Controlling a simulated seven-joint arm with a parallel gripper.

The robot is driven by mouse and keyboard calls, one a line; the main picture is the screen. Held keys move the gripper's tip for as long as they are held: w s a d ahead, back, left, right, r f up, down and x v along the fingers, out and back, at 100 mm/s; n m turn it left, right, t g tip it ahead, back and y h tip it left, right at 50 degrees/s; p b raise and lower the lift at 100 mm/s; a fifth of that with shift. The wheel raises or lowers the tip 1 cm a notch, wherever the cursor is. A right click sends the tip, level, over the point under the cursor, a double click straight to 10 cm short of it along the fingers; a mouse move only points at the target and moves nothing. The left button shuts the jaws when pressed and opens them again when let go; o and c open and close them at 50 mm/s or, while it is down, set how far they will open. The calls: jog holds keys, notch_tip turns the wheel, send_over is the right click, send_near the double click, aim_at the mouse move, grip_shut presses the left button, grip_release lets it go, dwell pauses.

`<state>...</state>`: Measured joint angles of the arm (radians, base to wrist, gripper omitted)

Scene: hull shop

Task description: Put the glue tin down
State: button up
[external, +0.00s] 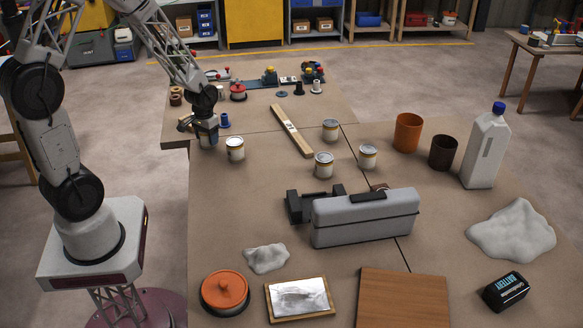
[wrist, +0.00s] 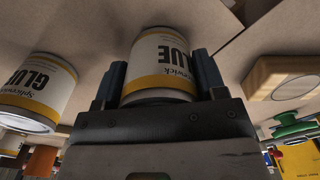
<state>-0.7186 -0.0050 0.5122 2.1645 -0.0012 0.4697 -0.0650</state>
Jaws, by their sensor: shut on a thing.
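My gripper (external: 206,134) is at the left edge of the worktable (external: 225,205), pointing down, and is shut on a glue tin (wrist: 160,68). In the wrist view the held tin sits between the two fingers, its white and yellow GLUE label facing the camera. In the external view the fingers partly hide it, and I cannot tell whether its base touches the table. Another glue tin (external: 235,149) stands just right of it and also shows at the left of the wrist view (wrist: 38,88). Similar tins stand further right (external: 324,165), (external: 367,157), (external: 330,130).
A grey toolbox (external: 365,216) stands in the middle. Cups (external: 408,132) and a white jug (external: 486,150) are at the right. Small parts (external: 270,76) crowd the back table.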

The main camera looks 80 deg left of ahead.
jog(key=shift+f, duration=0.15)
jog(key=o, duration=1.1)
jog(key=shift+r, duration=6.15)
